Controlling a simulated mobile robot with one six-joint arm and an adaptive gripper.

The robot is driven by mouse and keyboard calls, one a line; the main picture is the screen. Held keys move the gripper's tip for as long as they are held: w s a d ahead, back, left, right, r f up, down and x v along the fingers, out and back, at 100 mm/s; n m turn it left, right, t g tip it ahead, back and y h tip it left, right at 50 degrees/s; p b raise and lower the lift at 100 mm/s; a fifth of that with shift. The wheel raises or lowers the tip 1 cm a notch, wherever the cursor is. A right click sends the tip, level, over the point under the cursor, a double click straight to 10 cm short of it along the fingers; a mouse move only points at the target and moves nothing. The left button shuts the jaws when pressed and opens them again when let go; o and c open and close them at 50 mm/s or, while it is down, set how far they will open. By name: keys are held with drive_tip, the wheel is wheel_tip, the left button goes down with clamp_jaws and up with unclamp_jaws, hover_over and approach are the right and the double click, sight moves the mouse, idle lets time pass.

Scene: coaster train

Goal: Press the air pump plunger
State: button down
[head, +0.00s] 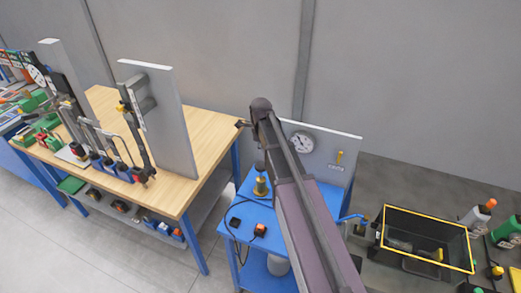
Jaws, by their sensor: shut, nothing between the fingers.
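A brass-coloured pump (261,187) stands upright on the blue cart (236,222), just left of my arm. A dark knob or plunger top (260,167) shows above it, small and partly against my arm. My arm crosses the middle of the head view and bends at its top. The tip of my gripper (240,124) shows small and dark to the left of that bend. In the picture it lies above and left of the pump, apart from it, and looks shut and empty. Part of the cart top is hidden behind my arm.
A grey panel with a round gauge (303,142) and a yellow lever (340,157) stands behind the cart. A wooden workbench (184,183) is left; a black yellow-rimmed crate (425,220) is right.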

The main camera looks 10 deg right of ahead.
sight(261, 165)
drive_tip(key=shift+f+b, duration=2.9)
drive_tip(key=shift+f, duration=0.3)
drive_tip(key=shift+f, duration=0.15)
wheel_tip(261, 165, down, 5)
drive_tip(key=b, duration=0.5)
drive_tip(key=shift+s+f+b, duration=0.1)
drive_tip(key=shift+f+b, duration=0.05)
drive_tip(key=shift+b, duration=0.2)
drive_tip(key=shift+s, duration=0.2)
drive_tip(key=shift+r, duration=0.2)
drive_tip(key=shift+r+p, duration=0.2)
drive_tip(key=shift+p, duration=0.25)
drive_tip(key=r+p, duration=0.6)
drive_tip(key=shift+w+r+p, duration=0.25)
drive_tip(key=shift+r+p, duration=0.1)
drive_tip(key=shift+p, duration=0.05)
wheel_tip(261, 165, up, 7)
drive_tip(key=p, duration=0.6)
drive_tip(key=shift+p, duration=0.35)
